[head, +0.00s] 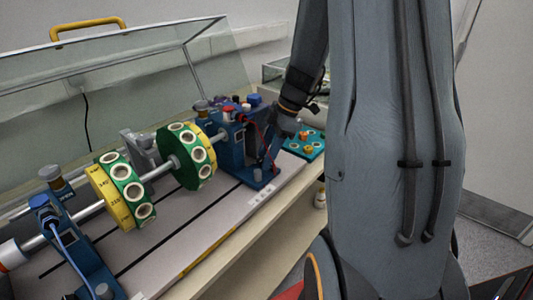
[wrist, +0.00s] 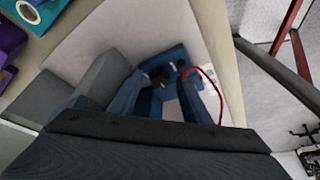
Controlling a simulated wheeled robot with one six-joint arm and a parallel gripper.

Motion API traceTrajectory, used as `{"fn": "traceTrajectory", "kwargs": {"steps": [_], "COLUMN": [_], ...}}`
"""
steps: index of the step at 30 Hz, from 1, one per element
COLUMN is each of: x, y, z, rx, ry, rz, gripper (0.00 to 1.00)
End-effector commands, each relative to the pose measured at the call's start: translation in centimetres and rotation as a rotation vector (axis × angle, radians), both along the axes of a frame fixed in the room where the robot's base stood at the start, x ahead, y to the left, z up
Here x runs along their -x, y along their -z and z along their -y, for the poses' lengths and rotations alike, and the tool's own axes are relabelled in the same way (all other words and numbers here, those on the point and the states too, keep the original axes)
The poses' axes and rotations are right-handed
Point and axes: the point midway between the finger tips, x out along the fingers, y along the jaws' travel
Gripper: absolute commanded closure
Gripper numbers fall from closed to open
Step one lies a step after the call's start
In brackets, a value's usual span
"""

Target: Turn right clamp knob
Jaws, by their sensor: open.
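The right blue bearing stand (head: 236,150) stands at the far right end of the shaft. A small dark knob (head: 258,174) sits on its blue foot; I take it to be the right clamp knob. My gripper (head: 279,130) is open, just right of the stand and above its foot, apart from the knob. Its fingertips are hard to make out against the stand. In the wrist view a dark knob (wrist: 160,76) shows on the blue foot (wrist: 186,58), beyond my dark gripper body along the bottom. I cannot tell any contact there.
A red cable (head: 268,143) hangs beside the stand near my gripper. Green and yellow discs (head: 187,156) sit on the shaft to the left. A teal tray (head: 310,146) with orange knobs lies to the right. The raised clear cover (head: 120,80) stands behind.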

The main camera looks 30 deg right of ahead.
Motion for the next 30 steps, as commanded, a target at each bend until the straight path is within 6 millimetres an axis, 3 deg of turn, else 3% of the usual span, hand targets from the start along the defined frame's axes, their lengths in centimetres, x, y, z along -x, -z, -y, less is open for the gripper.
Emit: {"fn": "traceTrajectory", "kwargs": {"steps": [1, 9, 20, 30], "x": [0.0, 0.0, 0.02, 0.23], "y": [-0.01, -0.03, -0.04, 0.08], "z": [0.0, 0.01, -0.01, -0.17], "rx": [0.0, 0.0, 0.001, 0.001], "ry": [0.0, 0.0, 0.068, 0.327], "rz": [0.0, 0.0, 0.002, 0.003], "gripper": [0.57, 0.98, 0.98, 0.98]}}
